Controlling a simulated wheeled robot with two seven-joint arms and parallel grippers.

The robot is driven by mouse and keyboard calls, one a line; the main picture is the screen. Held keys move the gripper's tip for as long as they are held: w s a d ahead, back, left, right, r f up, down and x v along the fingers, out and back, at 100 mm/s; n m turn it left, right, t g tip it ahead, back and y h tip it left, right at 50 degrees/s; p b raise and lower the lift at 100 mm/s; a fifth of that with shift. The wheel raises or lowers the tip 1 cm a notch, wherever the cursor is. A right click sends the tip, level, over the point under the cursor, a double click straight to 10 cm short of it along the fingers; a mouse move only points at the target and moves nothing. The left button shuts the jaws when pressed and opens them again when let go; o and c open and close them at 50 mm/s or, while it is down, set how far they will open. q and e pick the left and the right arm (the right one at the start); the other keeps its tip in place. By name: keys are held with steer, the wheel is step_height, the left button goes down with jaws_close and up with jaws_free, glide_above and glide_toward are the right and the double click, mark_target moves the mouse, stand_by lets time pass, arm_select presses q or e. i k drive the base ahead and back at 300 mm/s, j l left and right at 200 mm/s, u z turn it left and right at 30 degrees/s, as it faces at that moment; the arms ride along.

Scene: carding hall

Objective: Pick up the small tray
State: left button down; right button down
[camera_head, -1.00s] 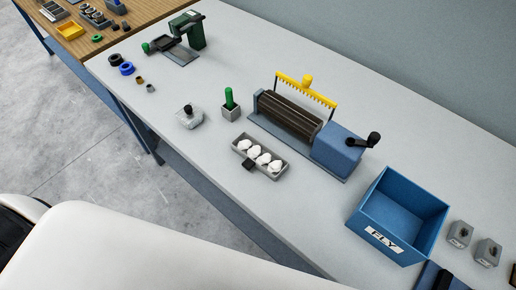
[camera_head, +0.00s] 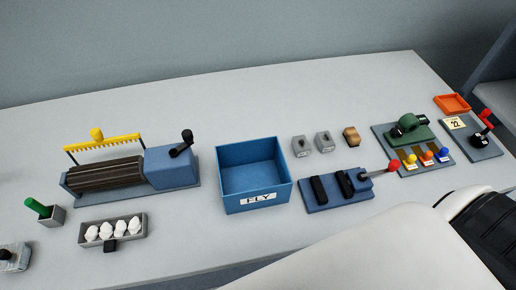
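A small grey tray (camera_head: 85,236) lies on the table at the lower left, with several white tufts (camera_head: 106,230) in a row inside it. A black knob (camera_head: 110,246) sits at its front side. An orange shallow tray (camera_head: 452,103) lies at the far right end of the table. I cannot tell from the pictures alone which of the two is the small tray. Neither of my grippers shows in this view.
A blue bin marked FLY (camera_head: 259,200) stands mid-table. A roller machine (camera_head: 105,178) with a crank is behind the grey tray. A green-handled tool in a cup (camera_head: 52,217) is left of it. A blue board with black pads (camera_head: 323,198) and a green device (camera_head: 409,129) fill the right.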

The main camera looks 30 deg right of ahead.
mark_target(108, 232)
steer(key=z, duration=0.75)
steer(key=j+u, duration=0.1)
steer(key=u, duration=0.35)
steer(key=k+j+u, duration=0.1)
steer(key=u, duration=0.35)
steer(key=j+u, duration=0.2)
steer(key=u, duration=0.2)
